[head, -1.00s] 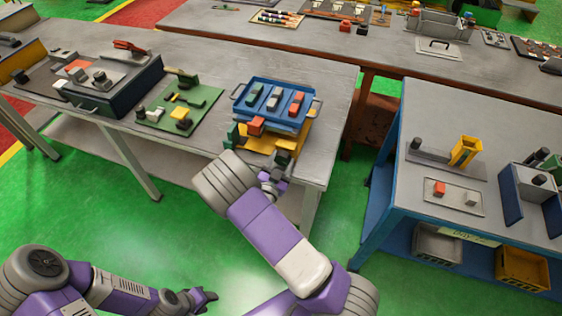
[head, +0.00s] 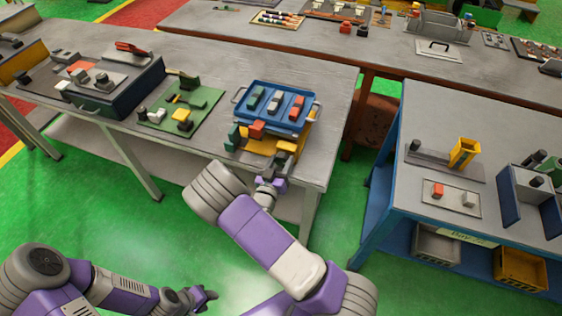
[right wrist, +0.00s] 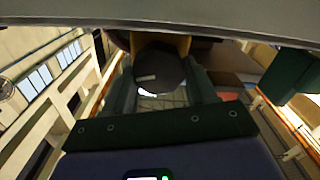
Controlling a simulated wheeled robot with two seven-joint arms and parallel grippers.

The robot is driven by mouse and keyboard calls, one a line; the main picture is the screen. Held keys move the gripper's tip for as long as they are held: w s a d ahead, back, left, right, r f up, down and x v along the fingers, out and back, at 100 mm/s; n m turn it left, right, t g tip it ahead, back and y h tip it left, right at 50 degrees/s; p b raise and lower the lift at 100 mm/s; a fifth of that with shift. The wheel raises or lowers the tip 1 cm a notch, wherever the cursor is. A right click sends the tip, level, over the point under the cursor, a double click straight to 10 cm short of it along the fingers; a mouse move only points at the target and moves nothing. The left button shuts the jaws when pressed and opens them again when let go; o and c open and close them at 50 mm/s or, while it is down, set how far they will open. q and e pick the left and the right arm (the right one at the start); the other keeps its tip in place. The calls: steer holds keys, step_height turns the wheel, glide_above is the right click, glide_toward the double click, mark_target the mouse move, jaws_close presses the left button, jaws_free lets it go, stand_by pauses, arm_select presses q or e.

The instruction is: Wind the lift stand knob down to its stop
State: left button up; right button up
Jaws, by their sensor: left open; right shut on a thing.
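The lift stand (head: 262,144) is yellow and stands near the front right corner of the left grey table. A blue tray (head: 267,121) rests on top of it. My right gripper (head: 277,172) is at the stand's front side. In the right wrist view, its fingers are shut on a dark round knob (right wrist: 158,68) that faces the camera. The knob is hard to make out in the head view, where the gripper covers it. My left gripper (head: 207,296) is open and empty, low over the green floor, away from the table.
The tray carries several small blocks. A green board (head: 180,107) with parts lies left of the stand, and a dark box (head: 115,95) stands further left. A blue-framed table (head: 470,240) is at the right, with a floor gap between.

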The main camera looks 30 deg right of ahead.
steer(key=n+p, duration=0.1)
steer(key=n, duration=0.2)
steer(key=shift+n, duration=0.4)
steer(key=n, duration=0.3)
steer(key=shift+w+a+f+n+p, duration=0.1)
steer(key=shift+n+p, duration=0.2)
steer(key=n, duration=0.3)
steer(key=shift+f+n+p, duration=0.1)
steer(key=shift+n+p, duration=0.2)
steer(key=shift+n, duration=0.1)
steer(key=shift+f+n, duration=0.15)
steer(key=shift+n, duration=1.75)
steer(key=o, duration=1)
steer(key=shift+o, duration=0.2)
steer(key=shift+a, duration=0.1)
